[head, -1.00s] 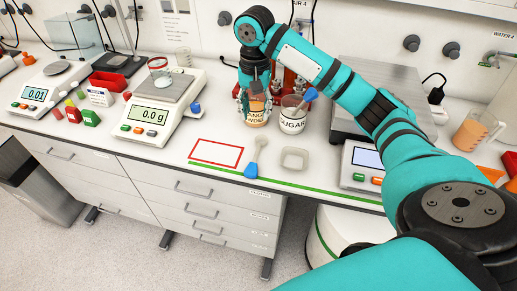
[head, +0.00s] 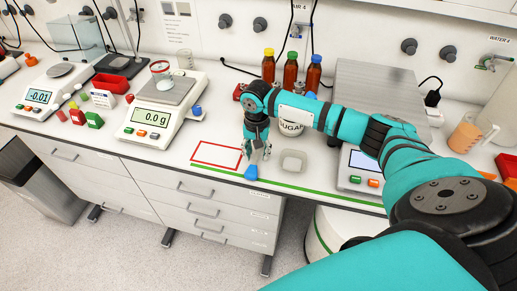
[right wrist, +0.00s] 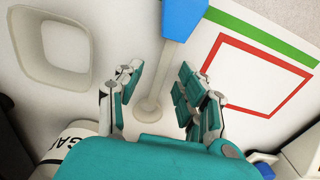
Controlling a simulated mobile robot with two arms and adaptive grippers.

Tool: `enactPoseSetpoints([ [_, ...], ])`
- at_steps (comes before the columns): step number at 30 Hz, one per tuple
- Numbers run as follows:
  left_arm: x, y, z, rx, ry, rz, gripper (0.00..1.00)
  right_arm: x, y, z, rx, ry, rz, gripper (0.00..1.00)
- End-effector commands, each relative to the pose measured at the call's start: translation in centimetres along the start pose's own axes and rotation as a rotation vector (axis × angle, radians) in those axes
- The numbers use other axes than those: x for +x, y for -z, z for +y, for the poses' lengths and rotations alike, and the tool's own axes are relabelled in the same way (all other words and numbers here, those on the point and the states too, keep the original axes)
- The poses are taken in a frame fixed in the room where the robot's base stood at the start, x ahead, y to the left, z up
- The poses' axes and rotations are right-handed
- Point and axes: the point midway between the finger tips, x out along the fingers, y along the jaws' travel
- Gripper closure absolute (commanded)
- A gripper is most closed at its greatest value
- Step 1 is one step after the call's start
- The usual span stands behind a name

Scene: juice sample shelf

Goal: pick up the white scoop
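The white scoop lies on the bench beside the red-outlined rectangle; its blue handle (head: 250,172) points to the bench's front edge. In the right wrist view its pale round bowl (right wrist: 150,108) and stem lie between my fingers, with the blue handle (right wrist: 185,18) beyond them. My right gripper (head: 256,154) points down over the scoop and hides most of it in the head view. In the right wrist view the right gripper (right wrist: 160,72) is open, one finger on each side of the scoop, holding nothing. My left gripper is not in view.
A pale square dish (head: 292,161) sits just right of the scoop. The sugar jar (head: 291,127) stands behind, partly covered by my arm. Several bottles, including a yellow-capped one (head: 268,66), stand at the back. A balance (head: 155,115) is at left. The red rectangle (head: 216,155) is empty.

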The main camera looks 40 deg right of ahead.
Motion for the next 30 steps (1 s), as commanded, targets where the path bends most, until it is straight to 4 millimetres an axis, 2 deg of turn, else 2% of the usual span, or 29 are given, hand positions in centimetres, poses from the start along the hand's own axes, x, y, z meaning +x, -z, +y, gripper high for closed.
enactPoseSetpoints([
  [3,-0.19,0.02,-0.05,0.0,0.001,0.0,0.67,0.8,-0.04,0.01,-0.001,-0.001,0.0,0.62],
  [9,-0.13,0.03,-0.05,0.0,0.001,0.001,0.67,0.91,-0.02,-0.01,-0.002,0.0,0.001,0.62],
  [18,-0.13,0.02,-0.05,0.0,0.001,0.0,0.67,0.86,0.01,0.0,-0.001,0.0,0.001,1.0],
  [30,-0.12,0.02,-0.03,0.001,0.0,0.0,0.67,0.81,0.03,0.0,-0.001,0.0,0.002,1.0],
])
